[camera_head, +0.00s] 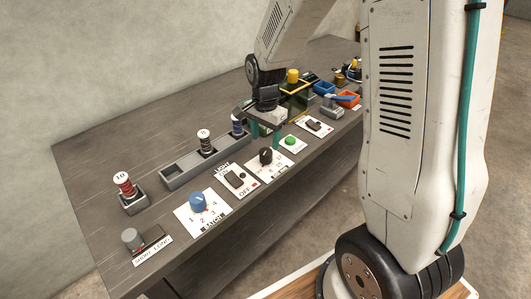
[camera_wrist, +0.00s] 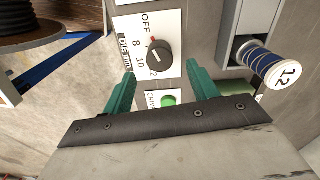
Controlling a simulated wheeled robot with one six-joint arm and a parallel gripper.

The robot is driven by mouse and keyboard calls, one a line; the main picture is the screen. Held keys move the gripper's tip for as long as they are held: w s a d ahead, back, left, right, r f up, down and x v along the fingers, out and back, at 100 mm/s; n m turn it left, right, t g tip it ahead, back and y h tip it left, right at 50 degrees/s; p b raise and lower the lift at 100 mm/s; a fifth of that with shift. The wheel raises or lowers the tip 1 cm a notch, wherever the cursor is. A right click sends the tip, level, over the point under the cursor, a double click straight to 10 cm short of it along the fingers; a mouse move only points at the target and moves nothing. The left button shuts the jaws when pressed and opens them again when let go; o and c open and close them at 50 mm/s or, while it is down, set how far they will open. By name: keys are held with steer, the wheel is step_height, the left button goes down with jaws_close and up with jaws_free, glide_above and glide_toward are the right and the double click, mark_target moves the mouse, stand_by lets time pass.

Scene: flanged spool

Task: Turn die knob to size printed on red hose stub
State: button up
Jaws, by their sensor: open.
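The die knob (camera_head: 265,157) is black on a white plate. In the wrist view the knob (camera_wrist: 160,55) has a plate (camera_wrist: 140,20) marked OFF, 8, 10 and 12. A small red mark shows at its edge near OFF; I cannot surely tell its setting. The red hose stub (camera_head: 126,189) stands in a grey holder at the bench's left, its white end printed 10. My gripper (camera_head: 264,132) is open and empty. Its green fingertips (camera_wrist: 161,69) appear on either side of the knob in the wrist view; I see no contact.
A grey rack (camera_head: 180,177) holds stubs printed 8 (camera_head: 206,143) and 12 (camera_head: 237,127). A green button (camera_head: 290,141), a blue numbered knob (camera_head: 197,202), a black switch (camera_head: 235,179) and a grey SHORT/LONG control (camera_head: 132,239) line the front. Bins and other items stand farther right.

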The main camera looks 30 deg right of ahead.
mark_target(266, 151)
step_height(266, 151, down, 7)
steer(key=shift+r, duration=0.15)
steer(key=c, duration=1)
